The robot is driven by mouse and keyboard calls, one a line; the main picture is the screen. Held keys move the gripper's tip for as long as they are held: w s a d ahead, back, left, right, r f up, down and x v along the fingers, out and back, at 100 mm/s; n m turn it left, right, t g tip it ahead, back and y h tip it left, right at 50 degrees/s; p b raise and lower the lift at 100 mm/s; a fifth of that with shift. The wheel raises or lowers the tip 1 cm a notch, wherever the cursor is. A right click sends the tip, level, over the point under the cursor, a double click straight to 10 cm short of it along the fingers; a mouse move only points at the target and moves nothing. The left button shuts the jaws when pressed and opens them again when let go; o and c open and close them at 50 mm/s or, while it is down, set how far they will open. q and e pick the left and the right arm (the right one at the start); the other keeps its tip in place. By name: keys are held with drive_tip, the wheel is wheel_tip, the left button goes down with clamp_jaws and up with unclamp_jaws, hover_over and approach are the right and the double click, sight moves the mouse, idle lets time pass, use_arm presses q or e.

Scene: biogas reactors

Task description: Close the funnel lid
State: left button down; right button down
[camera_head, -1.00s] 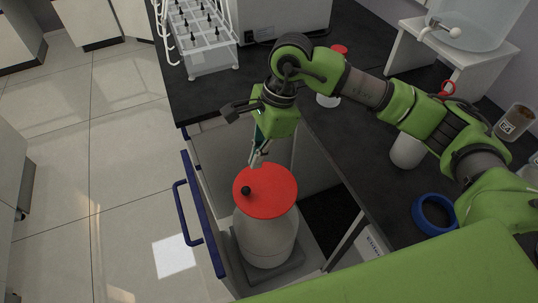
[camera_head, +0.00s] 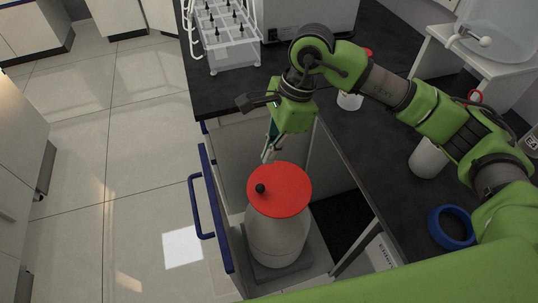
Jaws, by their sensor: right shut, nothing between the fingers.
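The red funnel lid (camera_head: 282,190) lies flat on top of a pale, rounded container (camera_head: 276,238) in the open drawer. A small black knob (camera_head: 260,188) stands near the lid's left edge. My right gripper (camera_head: 268,157) is shut and empty, pointing down just behind the lid's upper left edge. I cannot tell whether its fingertips touch the lid. The funnel under the lid is hidden. My left gripper is not in view.
The drawer has a blue handle (camera_head: 197,207) at its left. A rack of bottles (camera_head: 226,42) stands at the back of the dark counter. A white cup (camera_head: 428,158) and a blue ring (camera_head: 451,227) are on the right. Floor at left is clear.

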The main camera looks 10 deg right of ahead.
drive_tip(key=s+a+r, duration=0.1)
drive_tip(key=a+r, duration=0.3)
drive_tip(key=a, duration=0.5)
drive_tip(key=shift+s+a, duration=0.2)
drive_tip(key=shift+a, duration=0.15)
